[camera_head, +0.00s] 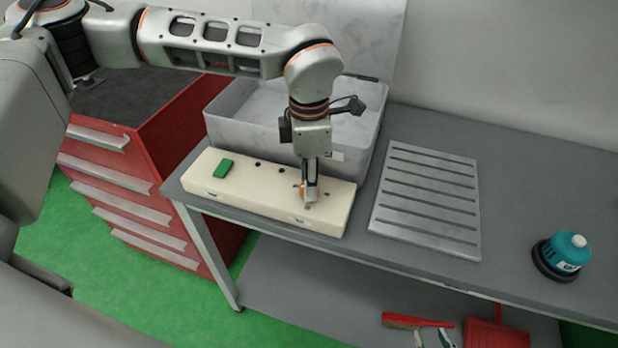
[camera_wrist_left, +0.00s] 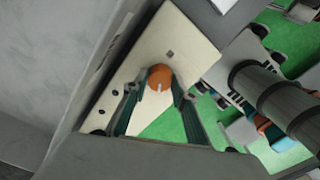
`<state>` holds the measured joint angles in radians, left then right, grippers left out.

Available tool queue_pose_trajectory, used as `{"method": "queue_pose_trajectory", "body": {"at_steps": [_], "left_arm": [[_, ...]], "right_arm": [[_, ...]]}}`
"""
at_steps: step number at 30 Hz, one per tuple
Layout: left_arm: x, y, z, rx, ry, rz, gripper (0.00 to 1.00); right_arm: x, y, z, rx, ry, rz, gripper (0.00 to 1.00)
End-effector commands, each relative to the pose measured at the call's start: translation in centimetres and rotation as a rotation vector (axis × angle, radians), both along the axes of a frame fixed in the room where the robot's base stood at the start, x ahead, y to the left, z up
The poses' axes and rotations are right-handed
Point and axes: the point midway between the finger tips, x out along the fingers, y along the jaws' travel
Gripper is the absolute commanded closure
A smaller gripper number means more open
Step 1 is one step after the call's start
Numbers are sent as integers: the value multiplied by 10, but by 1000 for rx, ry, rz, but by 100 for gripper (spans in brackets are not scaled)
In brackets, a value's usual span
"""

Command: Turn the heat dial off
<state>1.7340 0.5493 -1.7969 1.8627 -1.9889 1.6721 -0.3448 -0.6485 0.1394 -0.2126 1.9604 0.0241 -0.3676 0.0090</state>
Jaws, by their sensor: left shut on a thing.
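The heat dial (camera_wrist_left: 160,77) is a round orange knob with a pale pointer mark. It sits on a long cream control box (camera_head: 245,197) on the grey table. My left gripper (camera_head: 310,192) points down over the right part of the box and is shut on the dial. In the left wrist view its fingers lie on both sides of the knob. In the head view the gripper mostly hides the dial. My right gripper (camera_head: 432,338) shows only in part at the bottom edge, away from the box; its opening is unclear.
A green switch (camera_head: 223,168) is on the box's left part. A red drawer cabinet (camera_head: 150,150) stands left.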

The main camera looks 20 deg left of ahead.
Motion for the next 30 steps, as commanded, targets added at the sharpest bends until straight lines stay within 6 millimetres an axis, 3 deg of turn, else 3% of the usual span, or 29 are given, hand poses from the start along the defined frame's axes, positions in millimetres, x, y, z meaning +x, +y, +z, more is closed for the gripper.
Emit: {"method": "queue_pose_trajectory", "body": {"at_steps": [18,30], "left_arm": [[1,0,2,0,-3,-573,95],[1,0,2,0,-3,-816,95]], "right_arm": [[3,0,17,1,-8,0,67],[3,0,23,1,-9,0,67]]}}
